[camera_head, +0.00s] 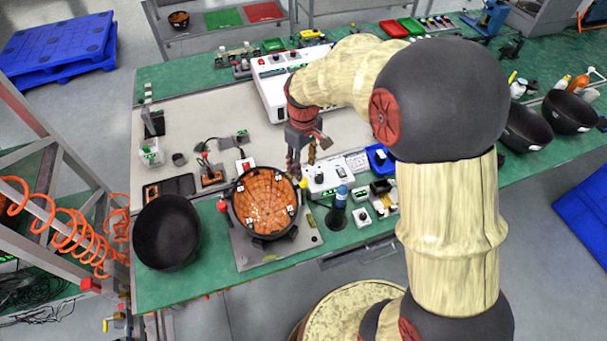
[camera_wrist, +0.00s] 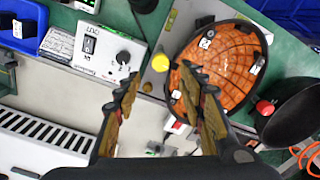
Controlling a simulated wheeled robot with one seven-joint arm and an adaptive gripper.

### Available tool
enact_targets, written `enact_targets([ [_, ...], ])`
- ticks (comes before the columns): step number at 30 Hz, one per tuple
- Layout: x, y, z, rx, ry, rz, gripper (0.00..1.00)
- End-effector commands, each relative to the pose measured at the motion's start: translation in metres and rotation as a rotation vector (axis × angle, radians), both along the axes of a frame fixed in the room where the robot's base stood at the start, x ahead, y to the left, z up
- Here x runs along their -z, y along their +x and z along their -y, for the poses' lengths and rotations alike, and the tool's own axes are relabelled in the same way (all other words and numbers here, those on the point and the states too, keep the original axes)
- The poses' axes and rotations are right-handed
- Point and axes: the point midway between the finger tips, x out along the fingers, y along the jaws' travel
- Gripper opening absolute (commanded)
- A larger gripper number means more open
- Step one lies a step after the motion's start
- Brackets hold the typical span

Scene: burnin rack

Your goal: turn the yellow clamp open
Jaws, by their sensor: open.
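The yellow clamp shows as a small yellow knob (camera_head: 302,184) at the right rim of the round orange-lined bowl (camera_head: 265,200) in the head view. In the wrist view the yellow knob (camera_wrist: 160,62) lies just past my fingertips, between their lines, beside the bowl (camera_wrist: 222,65). My gripper (camera_head: 300,166) is open and empty, pointing down just behind the knob in the head view. Its two fingers show apart in the wrist view (camera_wrist: 160,76). The fingers do not appear to touch the knob. The clamp's lower part is not clear.
A red knob (camera_head: 223,206) stands at the bowl's left side. A white control box (camera_head: 322,178) with a black dial is close to my gripper. A black bowl (camera_head: 167,232) stands at left.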

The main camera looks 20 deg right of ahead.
Motion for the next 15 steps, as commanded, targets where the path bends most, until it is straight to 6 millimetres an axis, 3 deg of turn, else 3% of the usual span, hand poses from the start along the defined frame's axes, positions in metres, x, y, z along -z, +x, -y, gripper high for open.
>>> enact_targets([
  [9,0.050,-0.001,0.000,0.002,0.000,-0.002,0.40],
  [15,0.066,-0.001,0.000,0.002,0.000,-0.001,0.40],
])
